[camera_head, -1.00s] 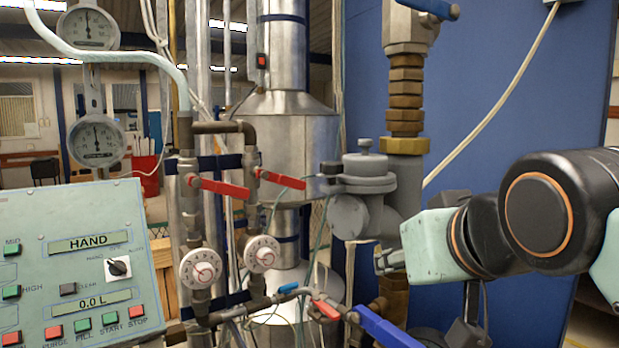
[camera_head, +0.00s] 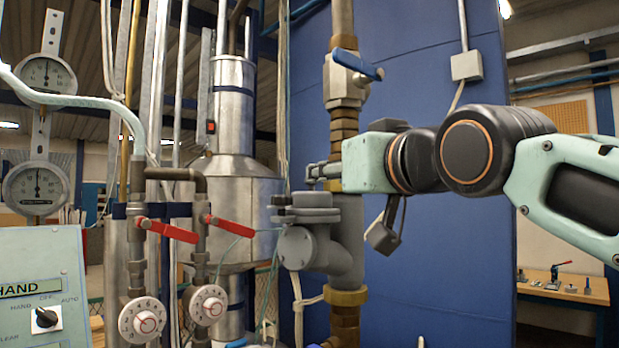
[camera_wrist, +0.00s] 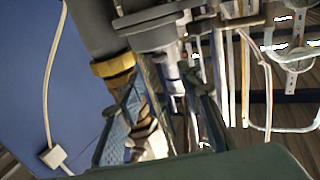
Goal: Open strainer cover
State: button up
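The grey strainer (camera_head: 325,248) sits on the vertical pipe in the middle of the head view. Its round flanged cover (camera_head: 303,208) is on top, with a small knob (camera_head: 281,200) at its left. My gripper (camera_head: 312,177) points left just above the cover, near the brass fittings, apart from the cover as far as I can tell. In the wrist view its fingers (camera_wrist: 162,110) are spread with nothing held between them. The grey cover flange (camera_wrist: 150,24) shows beyond the fingertips there, and the strainer body is partly cut off by the frame's top edge.
A blue-handled valve (camera_head: 352,72) is above my gripper on the same pipe. Red lever handles (camera_head: 167,230) and dials (camera_head: 142,320) stand to the left, before a metal tank (camera_head: 235,130). A blue panel (camera_head: 430,230) is behind; a workbench (camera_head: 565,292) is at right.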

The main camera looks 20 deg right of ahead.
aim_at(312, 195)
jog(key=w, duration=0.6)
jog(key=shift+w+p, duration=0.3)
jog(key=shift+p, duration=0.1)
grip_shut()
